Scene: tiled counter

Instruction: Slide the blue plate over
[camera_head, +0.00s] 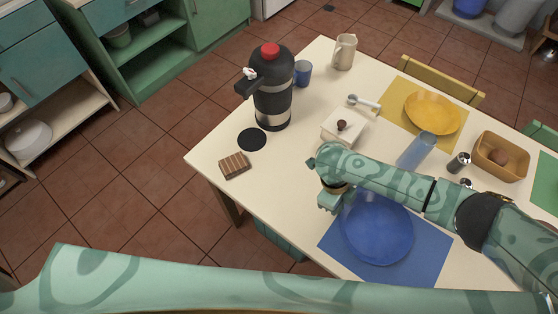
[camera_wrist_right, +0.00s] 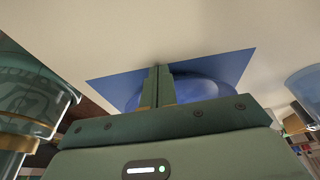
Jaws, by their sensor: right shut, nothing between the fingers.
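The blue plate (camera_head: 380,235) lies on a blue placemat (camera_head: 428,266) at the near side of the table. My right gripper (camera_head: 328,203) is at the plate's upper left side, and its forearm passes over the plate's far edge. In the right wrist view the shut, empty fingers (camera_wrist_right: 158,72) stand in front of the plate (camera_wrist_right: 205,88) and the placemat (camera_wrist_right: 112,90). I cannot tell whether the fingers touch the plate's rim. My left gripper is not in view.
A black-and-steel dispenser (camera_head: 271,95), a wooden block (camera_head: 234,165) and a white lidded dish (camera_head: 345,128) stand to the left and behind. A blue glass (camera_head: 417,149), a yellow plate (camera_head: 432,112) and a basket (camera_head: 500,157) are beyond my right arm. The table is clear left of the placemat.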

